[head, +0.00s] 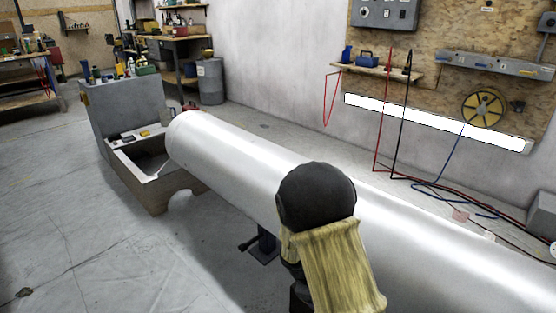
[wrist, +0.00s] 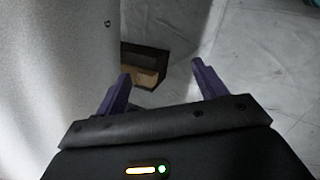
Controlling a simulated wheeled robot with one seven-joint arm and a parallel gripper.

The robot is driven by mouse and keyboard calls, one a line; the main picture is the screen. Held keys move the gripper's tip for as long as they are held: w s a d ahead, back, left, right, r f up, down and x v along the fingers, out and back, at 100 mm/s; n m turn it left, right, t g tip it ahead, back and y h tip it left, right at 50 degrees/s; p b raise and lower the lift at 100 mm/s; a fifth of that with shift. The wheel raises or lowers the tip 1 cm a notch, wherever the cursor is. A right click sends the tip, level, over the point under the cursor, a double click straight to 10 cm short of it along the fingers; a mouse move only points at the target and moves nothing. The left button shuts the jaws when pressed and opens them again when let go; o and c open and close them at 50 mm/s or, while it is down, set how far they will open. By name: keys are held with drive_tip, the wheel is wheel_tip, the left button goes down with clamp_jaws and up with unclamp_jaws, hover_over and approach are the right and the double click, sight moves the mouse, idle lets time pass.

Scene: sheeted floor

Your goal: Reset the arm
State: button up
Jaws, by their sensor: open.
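My arm (head: 325,240), with a black rounded joint and a yellowish sleeve, shows at the lower middle of the head view, in front of the big pale cylinder. My gripper (wrist: 160,82) shows in the wrist view with its two purple fingers spread apart and nothing between them. The fingers point toward the floor and a small dark box-like thing with a brown inside (wrist: 145,68). Whether the fingers are near or far from it is hard to tell.
A wall shelf (head: 385,72) and cables are at the right. The sheeted floor (head: 60,220) at left is mostly clear.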

drive_tip(key=s+d+r+m+y+p, duration=0.1)
drive_tip(key=s+d+r+m+y, duration=0.1)
drive_tip(key=s+r+m, duration=0.5)
drive_tip(key=s+d+r+m+y+p, duration=0.2)
drive_tip(key=s+r+m, duration=0.4)
drive_tip(key=s+r, duration=0.25)
wheel_tip(320, 180, up, 38)
drive_tip(key=p, duration=3.7)
drive_tip(key=shift+w+a+t+p, duration=0.15)
drive_tip(key=shift+w+t+p, duration=0.15)
drive_tip(key=shift+w+t, duration=0.1)
